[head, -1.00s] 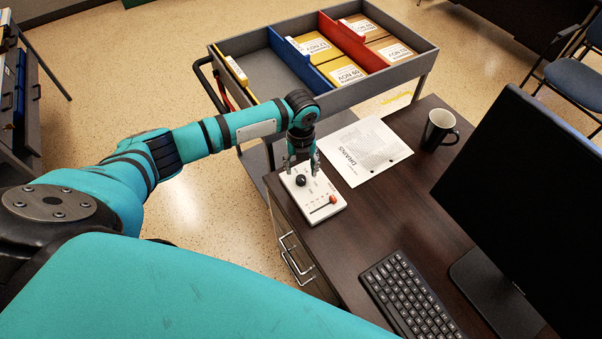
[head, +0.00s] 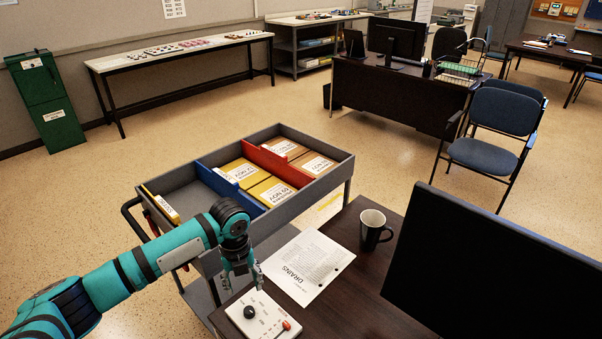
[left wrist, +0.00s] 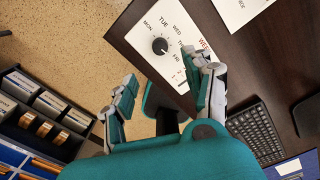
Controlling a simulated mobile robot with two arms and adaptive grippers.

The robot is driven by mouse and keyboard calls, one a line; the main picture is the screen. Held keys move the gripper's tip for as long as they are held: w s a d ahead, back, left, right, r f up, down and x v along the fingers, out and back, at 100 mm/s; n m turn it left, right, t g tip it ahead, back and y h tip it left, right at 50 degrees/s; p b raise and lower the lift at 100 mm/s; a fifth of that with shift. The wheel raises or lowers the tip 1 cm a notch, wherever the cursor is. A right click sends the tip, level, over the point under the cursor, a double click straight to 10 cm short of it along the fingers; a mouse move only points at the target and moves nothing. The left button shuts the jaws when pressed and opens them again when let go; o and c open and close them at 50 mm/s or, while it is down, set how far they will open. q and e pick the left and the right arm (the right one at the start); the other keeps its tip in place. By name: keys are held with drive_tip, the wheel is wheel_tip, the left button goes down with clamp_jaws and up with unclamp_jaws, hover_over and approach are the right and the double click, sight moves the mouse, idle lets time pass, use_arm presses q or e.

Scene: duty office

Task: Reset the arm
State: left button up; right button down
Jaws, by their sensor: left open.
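My left gripper (head: 243,284) is open and empty. It hovers above the far end of a white control box (head: 270,327) at the desk's edge. The box has a black round knob (head: 250,312) and a red-tipped slider (head: 286,325). In the left wrist view, the parted fingers of the left gripper (left wrist: 166,80) stand apart from the knob (left wrist: 160,46), with day names such as TUE and WED printed around it. The right finger hides part of the box there. My right gripper is not in view.
A "DRAINS" sheet (head: 308,262) and a dark mug (head: 374,232) lie beyond the box on the desk. A monitor (head: 490,265) stands at right. A grey cart (head: 340,168) with yellow boxes and dividers adjoins the desk. A blue chair (head: 485,155) stands on the open floor.

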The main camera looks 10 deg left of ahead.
use_arm(q)
drive_tip(key=s+d+f+n+t+h, duration=0.1)
drive_tip(key=s+d+f+n, duration=0.1)
drive_tip(key=s+d+n, duration=0.3)
drive_tip(key=s+d+f+n+t+h, duration=0.1)
drive_tip(key=s+d+f+n+h, duration=0.2)
drive_tip(key=s+d, duration=0.45)
drive_tip(key=s+a+r+n+t+y, duration=0.15)
drive_tip(key=s+a+n, duration=0.25)
drive_tip(key=s+n, duration=0.45)
drive_tip(key=s+a+r+n+y, duration=0.15)
drive_tip(key=s+a+n, duration=0.3)
drive_tip(key=n, duration=0.65)
wheel_tip(320, 180, down, 26)
drive_tip(key=s+g, duration=0.1)
drive_tip(key=s+a+f+g+y+b, duration=0.1)
drive_tip(key=s+a+f, duration=0.1)
drive_tip(key=s+f, duration=1.5)
drive_tip(key=shift+a+m, duration=0.15)
drive_tip(key=shift+m, duration=0.2)
drive_tip(key=shift+g, duration=0.25)
